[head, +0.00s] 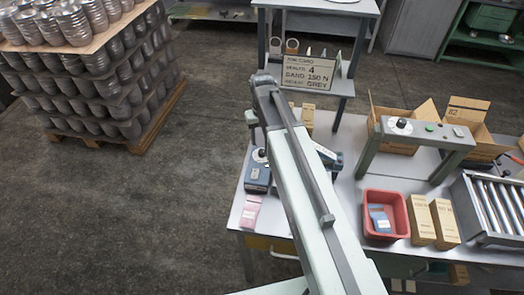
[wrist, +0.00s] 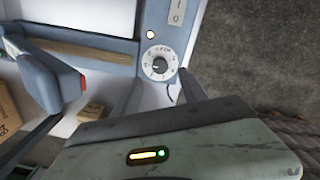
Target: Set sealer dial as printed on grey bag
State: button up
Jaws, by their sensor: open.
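The sealer shows in the wrist view as a blue-grey body (wrist: 90,44) with a round white dial (wrist: 158,64) at its end. The dial has a dark centre knob and small marks around its rim; its setting is too small to read. My gripper (wrist: 160,88) is open, its fingers either side of the space just below the dial, apparently empty. In the head view the sealer (head: 257,178) is partly behind my arm, and my gripper cannot be made out. I cannot identify a grey bag; a pink packet (head: 250,212) lies at the table's left edge, and a blue-grey packet (head: 379,218) is in the red bin.
The red bin (head: 404,218), tan boxes (head: 444,222), a grey stand with a dial (head: 425,132) and a roller rack (head: 492,208) fill the right. Open floor lies left.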

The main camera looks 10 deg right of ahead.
aim_at(262, 151)
notch_tip(262, 151, down, 8)
jog(key=b, duration=0.7)
jog(key=shift+r, duration=0.35)
jog(key=shift+c, duration=0.2)
grip_shut()
jog(key=shift+n, duration=1.2)
jog(key=shift+o, duration=0.2)
grip_release()
